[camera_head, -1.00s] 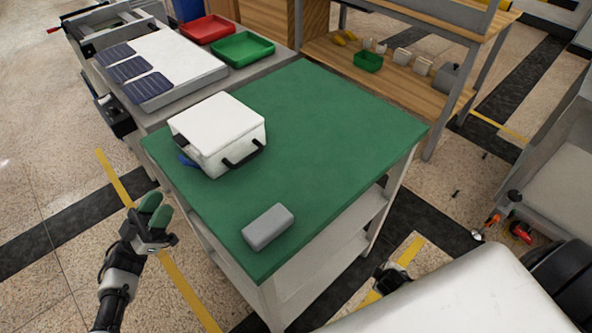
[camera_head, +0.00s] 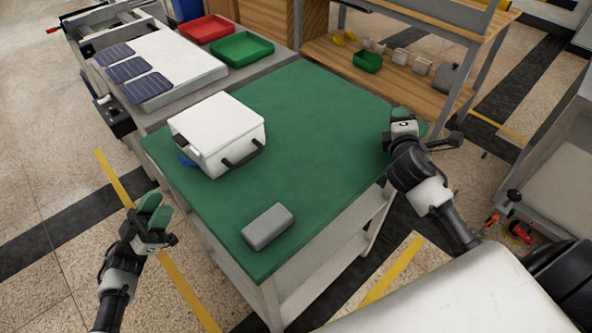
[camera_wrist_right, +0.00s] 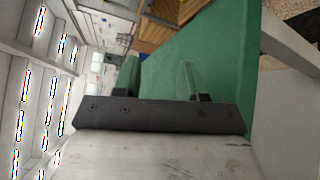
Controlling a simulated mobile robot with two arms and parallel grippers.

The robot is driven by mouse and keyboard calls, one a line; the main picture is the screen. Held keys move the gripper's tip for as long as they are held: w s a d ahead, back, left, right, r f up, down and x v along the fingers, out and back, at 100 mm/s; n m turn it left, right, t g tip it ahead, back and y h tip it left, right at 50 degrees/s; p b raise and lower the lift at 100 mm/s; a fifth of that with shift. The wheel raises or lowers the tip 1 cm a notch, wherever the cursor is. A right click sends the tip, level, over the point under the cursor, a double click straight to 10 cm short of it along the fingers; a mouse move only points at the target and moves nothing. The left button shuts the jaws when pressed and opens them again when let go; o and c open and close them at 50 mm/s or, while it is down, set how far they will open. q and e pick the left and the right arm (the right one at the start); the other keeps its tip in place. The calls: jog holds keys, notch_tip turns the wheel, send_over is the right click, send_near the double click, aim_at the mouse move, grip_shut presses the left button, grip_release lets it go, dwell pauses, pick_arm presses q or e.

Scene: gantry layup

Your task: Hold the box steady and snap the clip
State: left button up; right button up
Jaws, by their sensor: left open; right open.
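A white box (camera_head: 217,131) stands on the green-topped table (camera_head: 310,120), toward its left side in the head view. Two dark clips or handles (camera_head: 243,160) show on its near side, and a blue part (camera_head: 187,161) shows at its lower left. My left gripper (camera_head: 155,212) is open and empty, off the table's left edge and apart from the box. My right gripper (camera_head: 405,118) is open and empty by the table's right corner, far from the box. In the right wrist view, its two fingers (camera_wrist_right: 160,80) are apart with the green surface beyond.
A grey block (camera_head: 267,227) lies near the table's front corner. A grey side bench holds dark panels (camera_head: 127,70), a red tray (camera_head: 207,29) and a green tray (camera_head: 241,49). A wooden shelf (camera_head: 400,75) stands behind. The middle of the green top is clear.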

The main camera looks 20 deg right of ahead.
jog(key=a+n+y, duration=0.1)
jog(key=a+y, duration=0.1)
jog(key=a, duration=0.3)
jog(key=a+n+t+y, duration=0.1)
jog(key=a+n+y, duration=0.1)
jog(key=a, duration=0.3)
jog(key=a+n+t+y, duration=0.1)
jog(key=a+y, duration=0.3)
jog(key=a, duration=0.1)
jog(key=shift+w+a+f, duration=0.1)
jog(key=shift+w+a, duration=0.3)
jog(key=s+a+n+y, duration=0.1)
jog(key=a+y, duration=0.1)
jog(key=a, duration=0.2)
jog(key=s+a+n+g+y, duration=0.1)
jog(key=s+a+y, duration=0.1)
jog(key=a, duration=0.2)
jog(key=s+a+n+y, duration=0.1)
jog(key=a+y, duration=0.1)
jog(key=a, duration=0.2)
jog(key=shift+s+f+y, duration=0.1)
jog(key=shift+s+y, duration=0.05)
jog(key=shift+y, duration=0.15)
jog(key=shift+a+g, duration=0.2)
jog(key=shift+g, duration=0.1)
jog(key=x, duration=1)
jog(key=shift+w+a+f, duration=0.1)
jog(key=shift+w, duration=0.2)
grip_shut()
